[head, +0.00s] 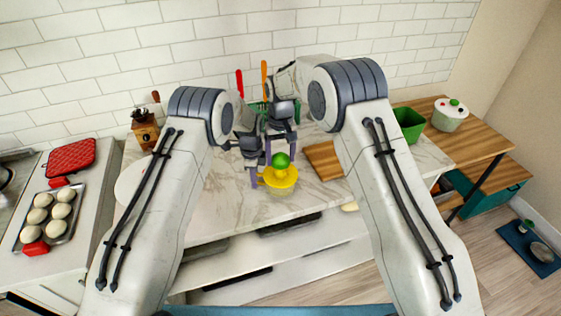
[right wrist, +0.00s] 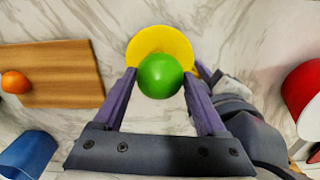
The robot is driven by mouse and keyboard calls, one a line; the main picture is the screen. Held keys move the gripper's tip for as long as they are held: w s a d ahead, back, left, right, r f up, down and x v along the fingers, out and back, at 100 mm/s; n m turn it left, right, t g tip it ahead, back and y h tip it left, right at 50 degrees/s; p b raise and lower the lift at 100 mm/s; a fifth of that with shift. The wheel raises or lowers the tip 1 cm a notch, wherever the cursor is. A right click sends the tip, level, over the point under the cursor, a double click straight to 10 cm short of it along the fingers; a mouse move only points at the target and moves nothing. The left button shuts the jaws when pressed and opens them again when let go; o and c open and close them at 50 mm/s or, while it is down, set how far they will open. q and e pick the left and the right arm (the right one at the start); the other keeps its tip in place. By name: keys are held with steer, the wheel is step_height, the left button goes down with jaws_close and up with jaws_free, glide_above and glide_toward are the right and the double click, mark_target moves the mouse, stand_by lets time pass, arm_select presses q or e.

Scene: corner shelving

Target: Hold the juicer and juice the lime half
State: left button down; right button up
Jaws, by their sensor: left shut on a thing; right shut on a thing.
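The yellow juicer (head: 281,180) stands upright on the marble counter, and it also shows in the right wrist view (right wrist: 150,42). My left gripper (head: 262,182) is shut on the juicer at its left side. The green lime half (head: 281,160) sits over the juicer's middle, seemingly on its cone; the contact itself is hidden. My right gripper (head: 281,152) comes from above and behind, shut on the lime half. In the right wrist view its fingertips flank the lime (right wrist: 160,75). The lime's cut face is not visible.
A wooden cutting board (head: 324,160) lies right of the juicer; an orange fruit (right wrist: 15,82) rests on it. A green container (head: 408,124) stands further right. A blue container (right wrist: 30,155) and a red one (right wrist: 302,90) are near.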

steer(key=shift+r, duration=2.35)
arm_select(q)
steer(key=c, duration=0.8)
jaws_free()
